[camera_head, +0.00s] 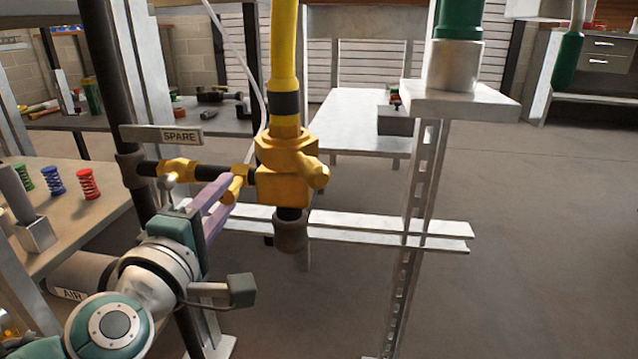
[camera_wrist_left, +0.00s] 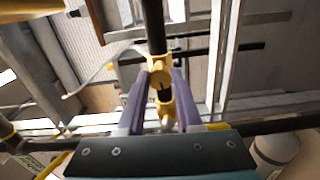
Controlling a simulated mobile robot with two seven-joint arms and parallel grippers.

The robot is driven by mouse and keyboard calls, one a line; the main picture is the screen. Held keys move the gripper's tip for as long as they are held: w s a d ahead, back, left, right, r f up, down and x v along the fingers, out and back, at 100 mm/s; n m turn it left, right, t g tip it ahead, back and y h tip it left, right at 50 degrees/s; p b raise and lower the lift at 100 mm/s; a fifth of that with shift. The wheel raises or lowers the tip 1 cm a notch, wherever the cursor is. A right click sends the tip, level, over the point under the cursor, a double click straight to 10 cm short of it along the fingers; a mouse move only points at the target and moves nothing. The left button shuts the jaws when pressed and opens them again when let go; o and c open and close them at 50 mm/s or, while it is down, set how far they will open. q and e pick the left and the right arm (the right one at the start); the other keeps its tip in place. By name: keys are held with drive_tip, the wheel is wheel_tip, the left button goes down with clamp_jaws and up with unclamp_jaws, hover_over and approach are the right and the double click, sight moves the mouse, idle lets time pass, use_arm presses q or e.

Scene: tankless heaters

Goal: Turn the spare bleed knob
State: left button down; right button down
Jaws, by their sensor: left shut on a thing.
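A grey plate reading SPARE (camera_head: 180,136) is fixed above a short dark pipe with yellow fittings. This pipe runs into a yellow valve body (camera_head: 285,170) under a thick yellow pipe. My left gripper (camera_head: 228,188) has its purple fingers at the small yellow spare bleed knob (camera_head: 237,187) on this branch, just left of the valve body. In the left wrist view, my left gripper (camera_wrist_left: 161,78) has one finger on each side of the yellow knob (camera_wrist_left: 160,74) and is shut on it. The fingers partly hide the knob. My right gripper is not in view.
A dark upright post (camera_head: 110,90) stands left of the branch. A grey slotted metal post (camera_head: 415,220) stands to the right. A bench (camera_head: 85,225) at left holds coloured springs (camera_head: 88,184). A pale table (camera_head: 355,120) stands behind. Floor at right is clear.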

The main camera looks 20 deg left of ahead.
use_arm(q)
drive_tip(key=shift+n, duration=0.9)
drive_tip(key=c, duration=0.6)
unclamp_jaws()
drive_tip(key=p+v, duration=0.2)
drive_tip(key=v, duration=0.8)
drive_tip(key=shift+w, duration=0.1)
drive_tip(key=shift+d, duration=0.15)
